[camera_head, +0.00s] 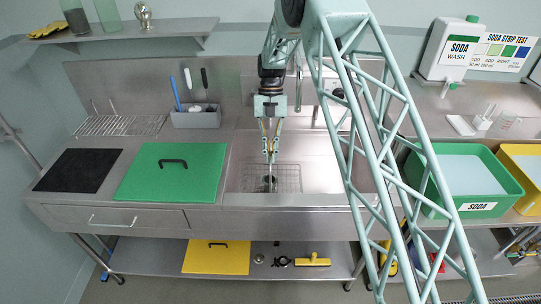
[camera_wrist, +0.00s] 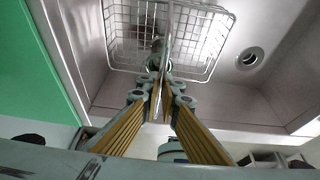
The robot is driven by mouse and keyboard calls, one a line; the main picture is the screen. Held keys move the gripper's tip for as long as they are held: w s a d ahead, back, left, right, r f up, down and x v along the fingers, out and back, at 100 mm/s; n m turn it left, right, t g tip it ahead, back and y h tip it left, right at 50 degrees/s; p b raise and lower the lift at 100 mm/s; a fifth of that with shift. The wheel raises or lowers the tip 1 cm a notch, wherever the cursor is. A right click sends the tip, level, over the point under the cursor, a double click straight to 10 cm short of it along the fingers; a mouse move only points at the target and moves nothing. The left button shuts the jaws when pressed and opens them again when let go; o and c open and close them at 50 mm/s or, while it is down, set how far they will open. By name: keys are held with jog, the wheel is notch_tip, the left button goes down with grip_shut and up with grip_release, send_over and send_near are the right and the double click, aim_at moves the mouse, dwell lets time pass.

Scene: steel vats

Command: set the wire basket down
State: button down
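The wire basket (camera_head: 286,172) is inside the steel sink (camera_head: 316,150), at the left part of the basin. My gripper (camera_head: 270,158) points down over the basket's middle. In the wrist view, the fingertips (camera_wrist: 165,84) come together on a thin upright bar, which looks like the handle of the basket (camera_wrist: 217,38). The basket is level, with a small metal object (camera_wrist: 157,43) inside it, partly hidden by the handle and fingers. I cannot tell whether the basket's bottom touches the sink floor.
A green board (camera_head: 172,185) and a black mat (camera_head: 78,170) lie left of the sink. A drain hole (camera_wrist: 250,58) is beside the basket. A green SODA tub (camera_head: 468,205) stands to the right. A grey caddy (camera_head: 196,118) with brushes stands behind.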

jog(key=shift+f, duration=0.35)
jog(key=c, duration=2.9)
grip_release()
jog(key=shift+r, duration=0.1)
jog(key=shift+w+r, duration=0.1)
jog(key=shift+r, duration=0.65)
jog(key=v, duration=1.1)
jog(key=shift+w+r+p, duration=0.15)
jog(key=shift+r+p, duration=0.05)
jog(key=shift+p, duration=0.15)
jog(key=shift+a, duration=0.1)
